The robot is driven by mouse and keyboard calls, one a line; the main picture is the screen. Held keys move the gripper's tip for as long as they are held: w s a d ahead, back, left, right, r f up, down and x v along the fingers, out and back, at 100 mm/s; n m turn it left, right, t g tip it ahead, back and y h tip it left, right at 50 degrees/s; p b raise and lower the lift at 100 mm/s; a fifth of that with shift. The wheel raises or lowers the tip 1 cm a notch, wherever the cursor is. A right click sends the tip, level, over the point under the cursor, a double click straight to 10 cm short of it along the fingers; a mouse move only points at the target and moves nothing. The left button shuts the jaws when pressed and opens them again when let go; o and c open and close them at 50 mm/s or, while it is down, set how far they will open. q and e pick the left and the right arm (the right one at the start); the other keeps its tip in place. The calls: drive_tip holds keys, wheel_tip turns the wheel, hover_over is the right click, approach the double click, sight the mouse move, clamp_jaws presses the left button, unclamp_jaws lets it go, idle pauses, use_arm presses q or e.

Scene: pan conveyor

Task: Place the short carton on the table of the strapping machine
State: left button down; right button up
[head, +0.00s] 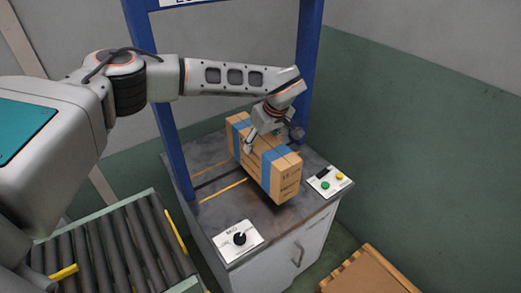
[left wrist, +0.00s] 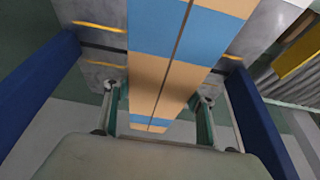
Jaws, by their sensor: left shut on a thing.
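The carton (head: 270,168) is a brown box with two blue bands. In the head view it is over the right part of the strapping machine's grey table (head: 215,208), close to its surface; I cannot tell whether it touches. My left gripper (head: 268,138) is shut on the carton from above. My right gripper is in neither view.
The machine's blue arch (head: 172,130) rises on both sides of the table. A dial panel (head: 238,240) and a button panel (head: 328,182) sit on the table's edges. A roller conveyor (head: 120,245) stands at front left, a wooden pallet-like object (head: 370,272) at front right.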

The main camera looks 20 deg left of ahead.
use_arm(q)
drive_tip(key=shift+f, duration=1.7)
drive_tip(key=c, duration=0.8)
unclamp_jaws()
drive_tip(key=shift+f, duration=0.1)
drive_tip(key=v, duration=1.2)
drive_tip(key=shift+a, duration=0.1)
